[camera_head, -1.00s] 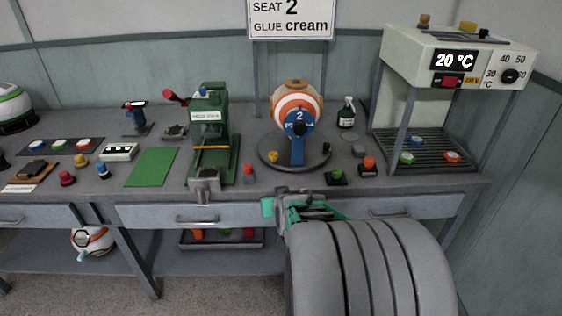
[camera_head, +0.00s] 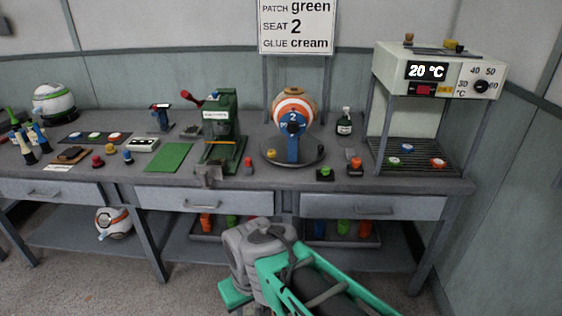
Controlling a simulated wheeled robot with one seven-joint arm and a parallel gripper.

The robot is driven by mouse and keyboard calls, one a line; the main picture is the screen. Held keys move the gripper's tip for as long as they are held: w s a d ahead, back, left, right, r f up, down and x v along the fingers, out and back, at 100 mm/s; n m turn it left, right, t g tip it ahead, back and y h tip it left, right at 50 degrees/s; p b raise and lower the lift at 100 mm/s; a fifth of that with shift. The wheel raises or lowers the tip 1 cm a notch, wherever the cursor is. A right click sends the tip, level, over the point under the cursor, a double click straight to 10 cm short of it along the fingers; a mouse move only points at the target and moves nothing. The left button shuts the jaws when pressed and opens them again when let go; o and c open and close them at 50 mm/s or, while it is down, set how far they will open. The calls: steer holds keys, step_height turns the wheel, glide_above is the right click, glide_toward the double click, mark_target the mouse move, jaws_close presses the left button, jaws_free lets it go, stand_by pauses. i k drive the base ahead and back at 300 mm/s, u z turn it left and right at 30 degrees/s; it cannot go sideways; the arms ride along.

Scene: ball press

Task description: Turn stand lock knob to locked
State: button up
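The stand (camera_head: 293,150) is a blue upright on a round dark base, on the bench right of centre. It carries an orange and white ringed ball (camera_head: 296,101). A blue numbered dial with a black centre knob (camera_head: 293,127) faces me. A small yellow knob (camera_head: 271,153) sits at the base's left and a small black knob (camera_head: 321,149) at its right. Which of these is the lock knob, and its setting, I cannot tell. My gripper (camera_head: 240,296), with green parts, is low in front of the bench, well away from the stand. Its fingers are not clear.
A green press (camera_head: 222,130) stands left of the stand. A heater box (camera_head: 440,72) on legs stands at the right. Green (camera_head: 325,173) and orange (camera_head: 355,165) knobbed pieces sit in front of the stand. Drawers line the bench front (camera_head: 370,205). Floor is open at left.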

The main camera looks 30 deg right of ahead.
mark_target(272, 153)
steer(key=u, duration=0.55)
steer(key=i, duration=1.7)
steer(key=z, duration=0.7)
